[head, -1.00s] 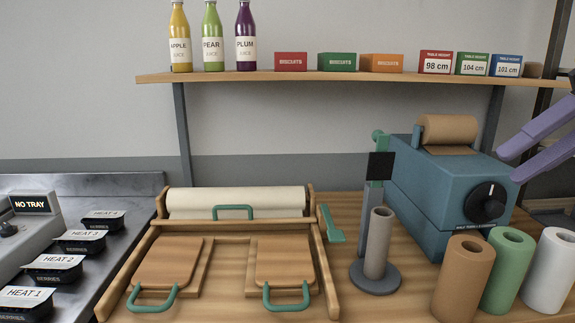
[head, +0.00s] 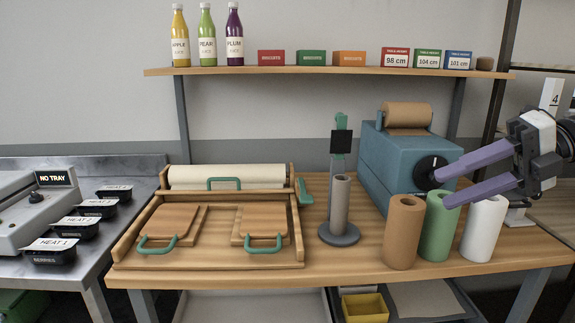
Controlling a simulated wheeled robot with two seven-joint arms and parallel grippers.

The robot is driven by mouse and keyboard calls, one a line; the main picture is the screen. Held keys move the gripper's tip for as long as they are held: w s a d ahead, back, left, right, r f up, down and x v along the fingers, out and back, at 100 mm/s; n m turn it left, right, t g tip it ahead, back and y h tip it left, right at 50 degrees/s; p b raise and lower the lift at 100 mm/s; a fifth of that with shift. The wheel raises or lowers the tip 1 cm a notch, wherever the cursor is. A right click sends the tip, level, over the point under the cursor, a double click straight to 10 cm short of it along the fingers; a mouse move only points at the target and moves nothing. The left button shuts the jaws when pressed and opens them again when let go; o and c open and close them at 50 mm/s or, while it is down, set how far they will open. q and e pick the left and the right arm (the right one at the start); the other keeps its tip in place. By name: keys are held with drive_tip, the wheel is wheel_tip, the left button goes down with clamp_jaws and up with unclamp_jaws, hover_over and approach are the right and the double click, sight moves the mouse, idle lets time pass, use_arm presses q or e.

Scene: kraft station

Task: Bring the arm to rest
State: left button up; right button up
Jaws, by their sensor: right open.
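My right gripper (head: 442,188) comes in from the right edge of the head view, with two long purple fingers spread apart. Nothing shows between them. The upper fingertip is in front of the blue machine (head: 382,165), near its black dial (head: 431,171). The lower fingertip overlaps the top of the green roll (head: 438,228) in the picture; I cannot tell whether they touch. My left gripper is not in view.
A brown roll (head: 403,232) and a white roll (head: 484,228) stand beside the green one. A grey tube (head: 340,205) stands on a round base. A wooden frame (head: 299,236) lies at left. A shelf (head: 330,71) with bottles and boxes spans the back.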

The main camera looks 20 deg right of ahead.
drive_tip(key=w+a+f+m+t, duration=0.25)
drive_tip(key=f+m, duration=0.25)
drive_tip(key=f, duration=0.3)
drive_tip(key=w+a+f+m+t, duration=0.2)
drive_tip(key=a+f+m+t, duration=0.25)
drive_tip(key=f, duration=0.35)
drive_tip(key=w+a+f+m+t, duration=0.3)
drive_tip(key=f+m, duration=0.2)
drive_tip(key=f, duration=0.4)
drive_tip(key=s+a+f+m+g+h, duration=0.1)
drive_tip(key=s+a+f+m+h, duration=0.2)
drive_tip(key=f, duration=0.4)
drive_tip(key=s+a+f+m+h, duration=0.2)
drive_tip(key=s+f+m, duration=0.25)
drive_tip(key=f, duration=0.25)
drive_tip(key=s+a+f+m+g+h, duration=0.1)
drive_tip(key=s+a+f+m+h, duration=0.15)
drive_tip(key=f+m, duration=0.35)
drive_tip(key=s+a+f+m+g, duration=0.1)
drive_tip(key=s+a+f+g, duration=0.1)
drive_tip(key=s+a+f, duration=0.2)
drive_tip(key=s+a+f+m+g+h, duration=0.1)
drive_tip(key=s+a+f+m+g, duration=0.1)
drive_tip(key=s, duration=0.6)
wheel_tip(320, 180, down, 3)
drive_tip(key=shift+s+a+f+g, duration=0.1)
drive_tip(key=shift+s+a+g, duration=0.2)
drive_tip(key=shift+a+g, duration=0.6)
drive_tip(key=shift+a+t, duration=0.2)
drive_tip(key=shift+t, duration=0.2)
